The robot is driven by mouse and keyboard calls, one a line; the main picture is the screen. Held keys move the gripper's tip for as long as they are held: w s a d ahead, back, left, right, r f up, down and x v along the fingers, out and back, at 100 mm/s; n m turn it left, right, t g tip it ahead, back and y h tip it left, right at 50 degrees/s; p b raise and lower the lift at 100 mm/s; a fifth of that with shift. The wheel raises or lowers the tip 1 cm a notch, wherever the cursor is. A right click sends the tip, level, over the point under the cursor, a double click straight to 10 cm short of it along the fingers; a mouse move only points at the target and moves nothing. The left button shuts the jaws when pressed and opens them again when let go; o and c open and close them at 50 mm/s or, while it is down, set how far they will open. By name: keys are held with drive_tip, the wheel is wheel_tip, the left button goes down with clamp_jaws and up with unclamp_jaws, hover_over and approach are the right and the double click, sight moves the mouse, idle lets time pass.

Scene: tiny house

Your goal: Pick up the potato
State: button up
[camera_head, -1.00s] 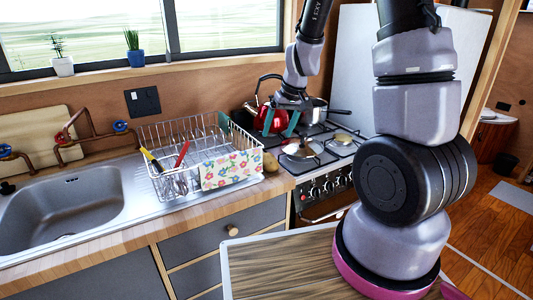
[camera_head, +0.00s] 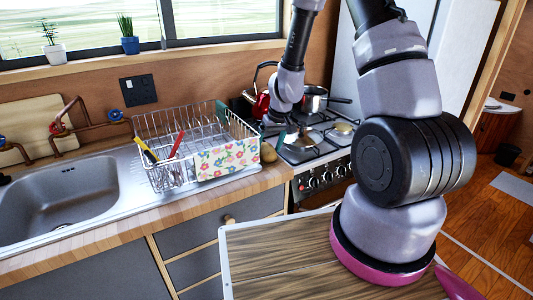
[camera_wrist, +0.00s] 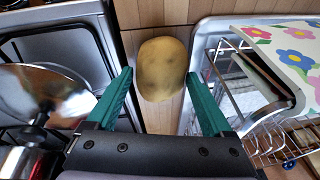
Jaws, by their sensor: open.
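The potato (camera_wrist: 161,69) is yellow-brown and lies on the wooden counter strip between the stove and the dish rack. In the head view the potato (camera_head: 268,153) shows small, right of the rack's floral cloth. My gripper (camera_wrist: 160,98) is open in the wrist view, with its green fingers spread to the left and right below the potato. Nothing is between the fingertips except the potato's lower end, as seen from the wrist. I cannot tell the height between them. In the head view my gripper (camera_head: 277,128) hangs over the stove's left edge, close to the potato, its fingers partly hidden.
The wire dish rack (camera_head: 215,125) with the floral cloth (camera_head: 228,159) stands left of the potato. The stove (camera_head: 318,148) is on the right, with a metal pot (camera_head: 313,99) and a red kettle (camera_head: 261,105) behind. A shiny metal lid (camera_wrist: 45,95) lies near the left finger.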

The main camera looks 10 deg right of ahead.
drive_tip(key=shift+a+f, duration=0.15)
drive_tip(key=shift+f, duration=0.2)
drive_tip(key=c, duration=1.1)
drive_tip(key=shift+c, duration=0.3)
drive_tip(key=shift+r, duration=0.2)
